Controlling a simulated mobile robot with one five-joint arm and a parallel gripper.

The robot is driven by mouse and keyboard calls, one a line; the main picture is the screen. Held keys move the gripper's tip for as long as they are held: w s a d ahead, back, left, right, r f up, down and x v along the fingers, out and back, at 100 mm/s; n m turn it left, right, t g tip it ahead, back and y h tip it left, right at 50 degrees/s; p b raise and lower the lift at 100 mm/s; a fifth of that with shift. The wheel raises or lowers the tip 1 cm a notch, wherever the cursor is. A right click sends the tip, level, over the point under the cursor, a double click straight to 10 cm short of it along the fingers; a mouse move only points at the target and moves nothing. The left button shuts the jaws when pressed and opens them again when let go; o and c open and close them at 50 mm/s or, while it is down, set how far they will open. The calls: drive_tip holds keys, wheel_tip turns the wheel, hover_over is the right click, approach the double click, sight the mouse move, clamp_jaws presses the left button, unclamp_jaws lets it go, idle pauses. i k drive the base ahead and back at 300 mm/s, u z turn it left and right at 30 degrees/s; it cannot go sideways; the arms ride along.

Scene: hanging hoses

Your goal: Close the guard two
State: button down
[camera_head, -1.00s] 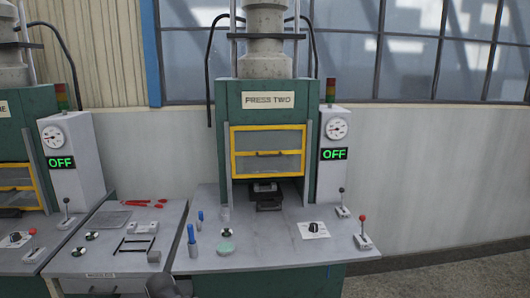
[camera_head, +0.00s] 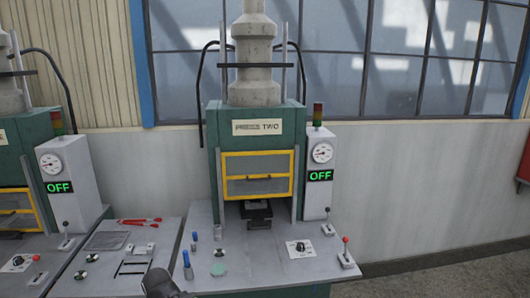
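Guard two is the yellow-framed clear panel (camera_head: 258,163) on the green press marked "PRESS TWO" (camera_head: 256,127). The guard is raised, with an open gap under its lower edge. A handle bar runs across its middle. A dark block (camera_head: 257,213) sits in the gap on the press bed. A dark part at the bottom edge (camera_head: 160,284) looks like the end of my arm, but its fingers cannot be made out. It is low and left of the press, well apart from the guard.
The press table (camera_head: 270,268) holds blue-topped items (camera_head: 187,260), a green disc (camera_head: 218,269), a knob plate (camera_head: 300,248) and a red-knobbed lever (camera_head: 346,247). The gauge box (camera_head: 320,175) reads OFF. A side table with red-handled tools (camera_head: 139,221) stands at left. Another press is farther left.

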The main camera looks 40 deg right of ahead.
sight(259, 177)
drive_tip(key=z, duration=0.45)
drive_tip(key=k, duration=1.25)
drive_tip(key=z, duration=0.85)
drive_tip(key=i, duration=0.85)
drive_tip(key=u, duration=0.35)
drive_tip(key=i, duration=1.15)
drive_tip(key=u, duration=0.75)
drive_tip(key=i, duration=0.4)
drive_tip(key=u, duration=0.4)
